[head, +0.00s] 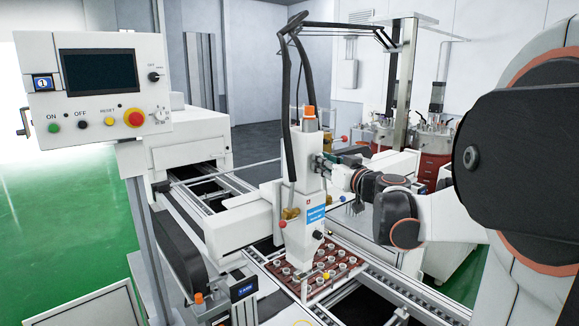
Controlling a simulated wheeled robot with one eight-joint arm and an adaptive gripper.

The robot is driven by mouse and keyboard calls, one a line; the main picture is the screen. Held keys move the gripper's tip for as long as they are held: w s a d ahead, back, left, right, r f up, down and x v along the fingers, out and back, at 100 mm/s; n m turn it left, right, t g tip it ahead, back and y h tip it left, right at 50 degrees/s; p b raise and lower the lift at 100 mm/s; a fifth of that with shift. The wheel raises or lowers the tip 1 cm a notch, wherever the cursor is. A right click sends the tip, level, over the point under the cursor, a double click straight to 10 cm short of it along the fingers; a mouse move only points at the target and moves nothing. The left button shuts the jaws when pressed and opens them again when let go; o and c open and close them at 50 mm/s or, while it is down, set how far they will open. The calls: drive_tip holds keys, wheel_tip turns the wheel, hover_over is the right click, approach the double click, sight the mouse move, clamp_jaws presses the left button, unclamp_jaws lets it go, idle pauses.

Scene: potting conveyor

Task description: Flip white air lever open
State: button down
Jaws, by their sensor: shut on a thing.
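The white dispensing head (304,200) stands upright over the conveyor, in the middle of the head view. My gripper (322,166) reaches in from the right and is at the right side of this head, at its upper part. It is small in the picture and is shut on what seems to be the white air lever. The lever is hidden by the fingers and the head, so its angle cannot be told.
A dark red tray (340,289) with several small round parts lies under the head on the conveyor (225,200). A control panel (95,85) with a red stop button stands at the left. Black hoses (285,90) rise above the head. Green floor is free at far left.

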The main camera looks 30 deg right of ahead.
drive_tip(key=shift+a+n, duration=0.1)
drive_tip(key=shift+n, duration=0.3)
drive_tip(key=c, duration=1.7)
unclamp_jaws()
